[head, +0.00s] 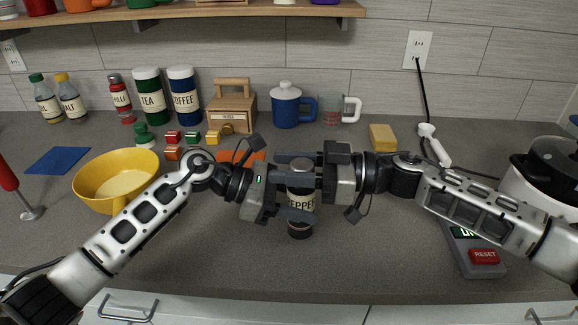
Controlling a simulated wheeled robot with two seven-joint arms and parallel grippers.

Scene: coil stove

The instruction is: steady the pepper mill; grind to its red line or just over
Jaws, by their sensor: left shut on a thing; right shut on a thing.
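The pepper mill (300,229) stands upright on the grey counter at the middle of the head view. It has a dark top, a pale label partly reading PEPPER and a dark base. My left gripper (304,201), coming in from the left, is shut around its labelled body. My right gripper (295,170), coming in from the right, is shut around its upper part. The fingers of both hide parts of the mill. I cannot make out a red line on it. A grey device with a red RESET button (484,256) sits at the right; my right arm partly covers its display.
A yellow bowl (90,193) stands behind my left arm. Canisters, including a blue COFFEE one (185,94), a wooden box (233,110) and a blue mug (287,107), line the wall. A yellow sponge (382,137) and a pot (550,165) are at the right. The front counter is clear.

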